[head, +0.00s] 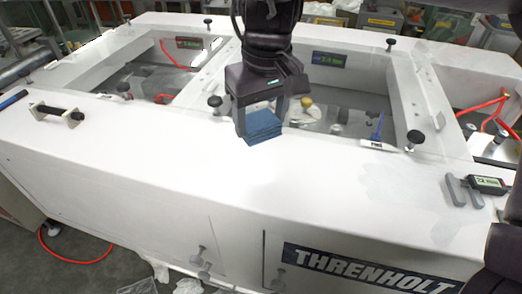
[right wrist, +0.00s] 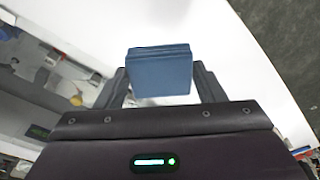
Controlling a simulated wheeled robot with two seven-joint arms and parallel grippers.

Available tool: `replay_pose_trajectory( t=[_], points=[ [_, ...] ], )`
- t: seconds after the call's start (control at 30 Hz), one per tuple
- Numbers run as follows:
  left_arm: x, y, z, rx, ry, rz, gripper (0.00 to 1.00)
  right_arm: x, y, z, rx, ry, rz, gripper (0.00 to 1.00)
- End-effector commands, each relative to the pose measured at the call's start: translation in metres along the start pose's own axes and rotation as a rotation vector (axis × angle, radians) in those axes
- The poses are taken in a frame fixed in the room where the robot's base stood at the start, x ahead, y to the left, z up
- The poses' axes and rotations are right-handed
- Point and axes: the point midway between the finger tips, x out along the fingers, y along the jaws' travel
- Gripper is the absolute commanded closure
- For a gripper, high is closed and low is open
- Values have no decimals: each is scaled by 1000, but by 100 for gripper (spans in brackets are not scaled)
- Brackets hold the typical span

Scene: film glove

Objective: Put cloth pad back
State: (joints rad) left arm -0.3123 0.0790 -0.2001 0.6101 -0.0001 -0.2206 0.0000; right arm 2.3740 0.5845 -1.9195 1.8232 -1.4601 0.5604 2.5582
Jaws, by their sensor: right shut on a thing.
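The blue cloth pad (head: 264,127) looks like a small folded stack. It sits between the fingers of my right gripper (head: 261,115), which is shut on it. The pad is close over the white top of the large machine frame, near the inner edge of its opening. I cannot tell whether it touches the surface. In the right wrist view the pad (right wrist: 160,72) shows square between the two fingertips, with white surface beyond it. My left gripper is not in view.
The white frame (head: 150,140) has two openings holding small parts. Black knobs (head: 215,101) stand on its rim. A blue brush (head: 378,130) and a label lie right of the pad, a handled tool (head: 57,112) far left, a gauge (head: 487,184) at right. The front white surface is mostly clear.

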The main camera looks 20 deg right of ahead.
Motion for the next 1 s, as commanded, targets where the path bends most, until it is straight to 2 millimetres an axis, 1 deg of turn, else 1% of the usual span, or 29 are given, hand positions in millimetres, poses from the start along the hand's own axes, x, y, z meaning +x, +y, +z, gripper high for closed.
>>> replay_pose_trajectory(
  t=[0.03, 0.13, 0.2, 0.3, 0.4, 0.5, 0.57, 0.73, 0.9, 1.0],
  points=[
    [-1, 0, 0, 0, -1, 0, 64, 15, 0, 3, -1, -8, -4, 59],
    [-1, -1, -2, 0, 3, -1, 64, 34, 0, 5, 0, -5, -3, 59],
    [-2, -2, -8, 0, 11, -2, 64, 42, 0, 6, -1, -2, -2, 59],
    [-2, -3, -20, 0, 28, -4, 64, 49, 0, 6, 0, 0, -1, 59],
    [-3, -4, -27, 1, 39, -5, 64, 59, 0, 8, 0, -3, -2, 59],
    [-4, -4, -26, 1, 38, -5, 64, 74, 0, 10, 0, -5, -1, 59],
    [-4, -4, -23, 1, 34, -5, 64, 80, 0, 10, 0, -3, -2, 59],
    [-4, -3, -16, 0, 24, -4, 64, 85, 0, 11, 0, 1, 0, 59],
    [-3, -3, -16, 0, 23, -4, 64, 85, 0, 11, 0, 1, 0, 59],
    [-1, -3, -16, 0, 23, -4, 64, 89, 0, 11, 0, 0, 0, 59]
  ],
)
